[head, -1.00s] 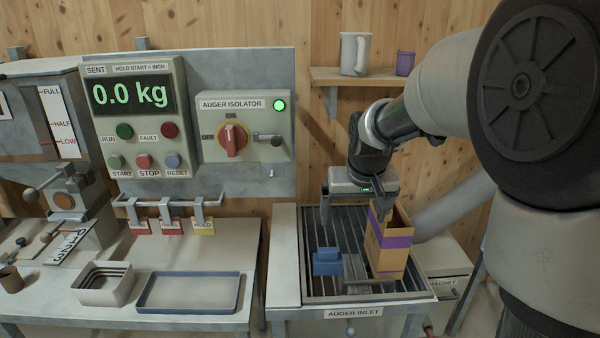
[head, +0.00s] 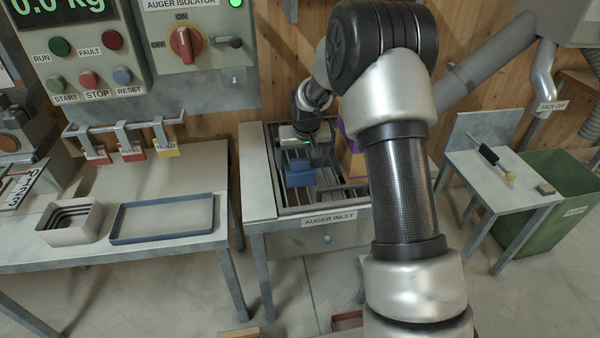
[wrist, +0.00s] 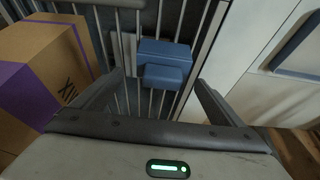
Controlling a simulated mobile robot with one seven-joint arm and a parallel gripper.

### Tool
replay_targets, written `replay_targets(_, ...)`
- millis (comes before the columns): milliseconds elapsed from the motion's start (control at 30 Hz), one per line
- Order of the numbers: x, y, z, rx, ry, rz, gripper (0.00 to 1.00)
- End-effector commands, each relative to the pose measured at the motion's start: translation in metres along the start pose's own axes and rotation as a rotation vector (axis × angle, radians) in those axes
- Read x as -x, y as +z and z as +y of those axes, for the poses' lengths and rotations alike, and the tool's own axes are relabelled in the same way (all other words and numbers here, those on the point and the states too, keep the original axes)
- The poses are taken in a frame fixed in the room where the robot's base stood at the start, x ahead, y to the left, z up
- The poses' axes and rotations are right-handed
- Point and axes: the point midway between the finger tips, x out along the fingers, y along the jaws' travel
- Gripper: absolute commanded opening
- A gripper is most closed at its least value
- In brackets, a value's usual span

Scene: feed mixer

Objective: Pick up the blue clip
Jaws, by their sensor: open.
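The blue clip (head: 299,173) is a blocky two-part blue piece. It rests on the dark bars of the auger inlet grate (head: 328,197). In the wrist view the blue clip (wrist: 164,52) lies ahead, between the lines of my two fingers. My gripper (head: 298,148) is just behind and above the clip in the head view, its fingers hard to make out there. In the wrist view my gripper (wrist: 160,84) is open, with one finger on each side and nothing held. I cannot tell the exact height gap to the clip.
A cardboard box with purple bands (wrist: 45,70) stands on the grate close to my left finger; in the head view my arm hides most of it. A blue-rimmed tray (head: 162,237) and a grey bin (head: 70,225) sit on the left bench. A small table (head: 500,190) is right.

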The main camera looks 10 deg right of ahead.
Motion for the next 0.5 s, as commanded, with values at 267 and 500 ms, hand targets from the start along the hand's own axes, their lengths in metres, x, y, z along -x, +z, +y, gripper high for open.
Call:
replay_targets(267,-0.026,0.003,-0.002,0.000,0.000,-0.003,0.92)
replay_targets(500,-0.056,0.003,-0.003,-0.001,0.000,-0.001,0.92)
